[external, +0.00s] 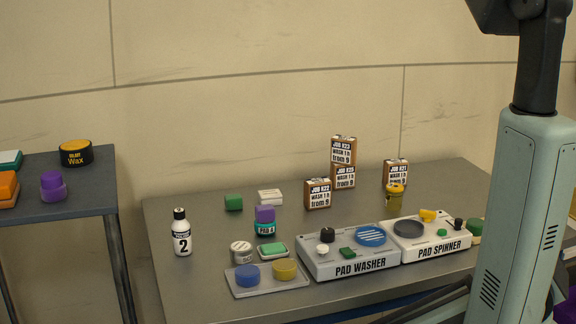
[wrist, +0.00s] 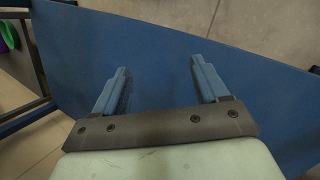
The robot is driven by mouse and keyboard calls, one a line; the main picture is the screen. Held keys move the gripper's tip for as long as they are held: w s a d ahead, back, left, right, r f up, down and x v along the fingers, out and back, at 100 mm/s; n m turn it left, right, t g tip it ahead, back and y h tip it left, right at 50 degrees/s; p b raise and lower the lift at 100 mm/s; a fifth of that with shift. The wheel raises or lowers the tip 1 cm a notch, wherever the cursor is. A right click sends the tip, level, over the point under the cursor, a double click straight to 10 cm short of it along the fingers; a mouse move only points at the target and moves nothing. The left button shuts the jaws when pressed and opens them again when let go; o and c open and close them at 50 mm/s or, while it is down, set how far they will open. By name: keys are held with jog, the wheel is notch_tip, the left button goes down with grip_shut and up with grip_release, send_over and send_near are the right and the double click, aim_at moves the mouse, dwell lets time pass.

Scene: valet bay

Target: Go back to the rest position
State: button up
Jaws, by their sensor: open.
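My gripper (wrist: 158,84) shows in the wrist view with its two blue-grey fingers spread wide and nothing between them. Below the fingers lies a plain blue surface (wrist: 80,50). In the external view my arm rises at the right edge, and the gripper itself is out of that picture. The grey table (external: 190,290) holds the pad washer (external: 345,268) and the pad spinner (external: 425,247), side by side at its front right.
A white bottle (external: 182,235) marked 2 stands at the table's left. Job boxes (external: 317,194) stand at the back, one stacked on another. A grey tray (external: 262,290) holds blue and yellow pads. A side table (external: 80,208) with a wax tin (external: 76,153) is at far left.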

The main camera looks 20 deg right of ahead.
jog(key=s+d+r+m+g+y, duration=0.1)
jog(key=s+d, duration=0.2)
jog(key=d, duration=0.5)
jog(key=s+d+r+m+g+y, duration=0.1)
jog(key=s+d, duration=0.3)
jog(key=d, duration=0.4)
jog(key=s+d+r+m+g+y, duration=0.2)
jog(key=s+d+g+y, duration=0.1)
jog(key=d, duration=0.6)
jog(key=shift+s+r, duration=0.2)
jog(key=shift+s, duration=0.3)
jog(key=shift+d, duration=0.1)
